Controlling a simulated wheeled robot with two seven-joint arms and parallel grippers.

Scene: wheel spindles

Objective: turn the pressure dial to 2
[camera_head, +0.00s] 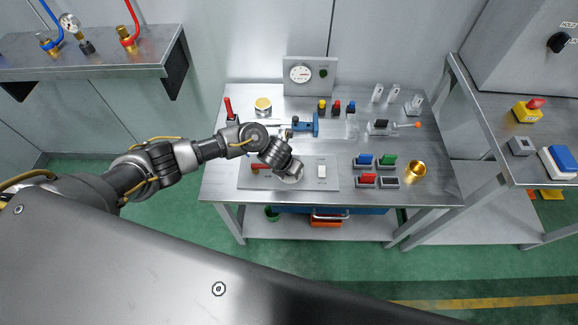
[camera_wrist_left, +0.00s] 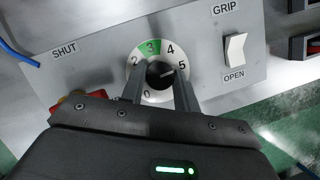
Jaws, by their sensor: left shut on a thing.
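The pressure dial has a white ring (camera_wrist_left: 152,48) with numbers and a green sector at 3, around a black knob (camera_wrist_left: 159,74). The 2 is at the ring's left, 4 and 5 at its upper right and right. A pale mark on the knob appears to point right, near 5. My left gripper (camera_wrist_left: 158,82) is shut on the knob, one finger on each side; its fingers hide part of the ring. In the head view my left gripper (camera_head: 290,175) is over the dial on the grey panel (camera_head: 330,184). My right gripper is not in view.
A white GRIP/OPEN switch (camera_wrist_left: 235,48) is right of the dial, and a red part (camera_wrist_left: 88,98) is at its left near the SHUT label. Blocks (camera_head: 388,160) and a brass cup (camera_head: 415,170) stand on the table's right. A gauge (camera_head: 300,73) is at the back.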

